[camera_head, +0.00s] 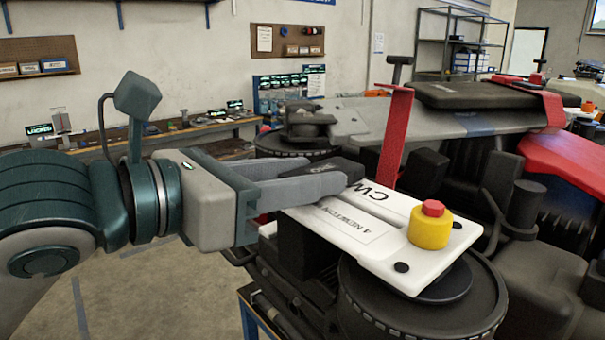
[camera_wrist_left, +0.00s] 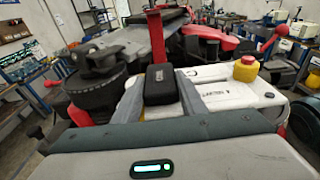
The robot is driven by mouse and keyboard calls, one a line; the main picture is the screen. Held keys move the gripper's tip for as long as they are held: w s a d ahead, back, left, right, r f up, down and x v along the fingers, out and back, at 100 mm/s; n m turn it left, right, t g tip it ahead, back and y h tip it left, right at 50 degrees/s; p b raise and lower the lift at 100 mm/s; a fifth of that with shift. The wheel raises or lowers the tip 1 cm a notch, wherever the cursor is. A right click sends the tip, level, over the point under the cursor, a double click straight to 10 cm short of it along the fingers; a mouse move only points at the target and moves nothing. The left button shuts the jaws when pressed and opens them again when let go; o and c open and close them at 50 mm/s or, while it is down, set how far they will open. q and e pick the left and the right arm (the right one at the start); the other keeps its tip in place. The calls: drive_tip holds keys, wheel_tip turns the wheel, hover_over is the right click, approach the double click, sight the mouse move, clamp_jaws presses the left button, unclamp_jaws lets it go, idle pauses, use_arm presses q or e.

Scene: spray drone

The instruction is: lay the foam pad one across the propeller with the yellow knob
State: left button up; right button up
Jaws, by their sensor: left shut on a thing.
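The propeller is a white plate (camera_head: 375,225) marked CW, with a yellow knob (camera_head: 430,228) with a red top on it, above a round black motor. The white plate (camera_wrist_left: 225,97) and yellow knob (camera_wrist_left: 246,69) also show right of centre in the left wrist view. My left gripper (camera_head: 338,180) reaches in from the left, its fingers at the plate's far left end. It is shut on a dark foam pad (camera_wrist_left: 160,84), which lies between its fingers. In the head view the pad (camera_head: 340,167) is partly hidden by a finger. I cannot tell whether it touches the plate. My right gripper is not in view.
A red upright strap (camera_head: 393,138) stands just beyond the fingertips. Another black motor (camera_head: 298,140) and a grey drone arm (camera_head: 350,120) lie behind. Black drone parts and a red cover (camera_head: 570,155) fill the right. Open floor shows at the lower left.

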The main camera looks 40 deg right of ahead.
use_arm(q)
drive_tip(key=shift+f, duration=0.15)
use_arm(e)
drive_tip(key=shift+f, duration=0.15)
use_arm(q)
drive_tip(key=o, duration=1)
drive_tip(key=shift+r, duration=0.25)
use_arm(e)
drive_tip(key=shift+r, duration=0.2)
use_arm(q)
drive_tip(key=shift+r+p, duration=0.55)
drive_tip(key=shift+p, duration=0.1)
drive_tip(key=a+b, duration=0.1)
drive_tip(key=a, duration=0.3)
drive_tip(key=a+r+b, duration=0.1)
drive_tip(key=a, duration=0.3)
drive_tip(key=s+a+b, duration=0.1)
drive_tip(key=a, duration=0.3)
drive_tip(key=shift+r+b, duration=0.3)
drive_tip(key=shift+b, duration=0.1)
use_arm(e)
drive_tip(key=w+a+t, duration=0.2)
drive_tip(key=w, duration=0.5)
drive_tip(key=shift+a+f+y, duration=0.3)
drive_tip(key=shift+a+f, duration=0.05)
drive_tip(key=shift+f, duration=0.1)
use_arm(q)
drive_tip(key=shift+w+d, duration=0.1)
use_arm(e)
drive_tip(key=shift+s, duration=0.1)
